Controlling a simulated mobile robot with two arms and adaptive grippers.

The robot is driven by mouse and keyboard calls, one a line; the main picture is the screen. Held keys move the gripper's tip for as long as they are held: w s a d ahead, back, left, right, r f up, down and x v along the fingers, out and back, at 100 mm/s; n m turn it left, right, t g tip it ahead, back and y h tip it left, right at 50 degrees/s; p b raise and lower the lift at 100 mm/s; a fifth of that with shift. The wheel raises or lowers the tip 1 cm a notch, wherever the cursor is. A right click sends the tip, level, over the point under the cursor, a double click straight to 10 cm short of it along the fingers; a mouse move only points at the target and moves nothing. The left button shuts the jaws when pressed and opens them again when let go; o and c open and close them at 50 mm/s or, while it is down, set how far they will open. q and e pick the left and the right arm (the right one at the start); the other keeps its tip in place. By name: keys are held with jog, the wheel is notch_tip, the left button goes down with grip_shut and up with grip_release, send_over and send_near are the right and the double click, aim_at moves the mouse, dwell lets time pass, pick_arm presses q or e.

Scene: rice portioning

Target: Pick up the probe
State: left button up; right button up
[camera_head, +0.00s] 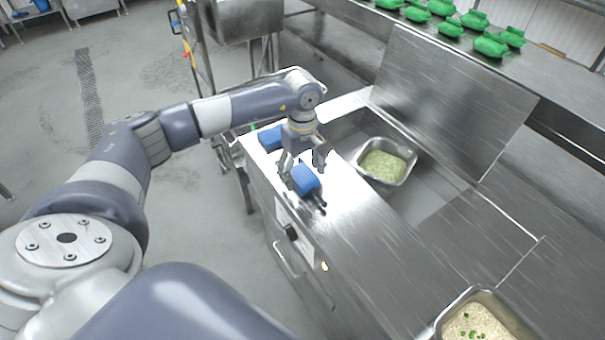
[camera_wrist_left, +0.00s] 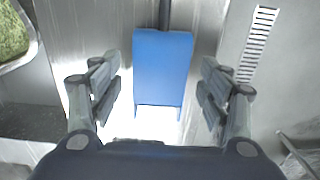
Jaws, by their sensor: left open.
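The probe (camera_head: 306,181) is a blue block with a thin dark rod. It is on the steel counter near its left edge in the head view. My left gripper (camera_head: 303,168) points down at it and is open. In the left wrist view the blue body of the probe (camera_wrist_left: 163,68) is between the two spread fingers of my left gripper (camera_wrist_left: 159,85), with a gap on each side. Its dark rod runs off the top of that view. My right gripper is not in view.
Another blue object (camera_head: 270,138) is on the counter behind my left gripper. A steel pan of pale green food (camera_head: 405,176) is in the recess to the right. A pan of rice (camera_head: 440,327) is at the bottom right. Several green items (camera_head: 490,45) line the back shelf.

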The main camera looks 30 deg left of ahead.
pick_arm(q)
jog(key=shift+f, duration=0.7)
jog(key=shift+c, duration=1.1)
jog(key=c, duration=0.9)
jog(key=shift+c, duration=0.2)
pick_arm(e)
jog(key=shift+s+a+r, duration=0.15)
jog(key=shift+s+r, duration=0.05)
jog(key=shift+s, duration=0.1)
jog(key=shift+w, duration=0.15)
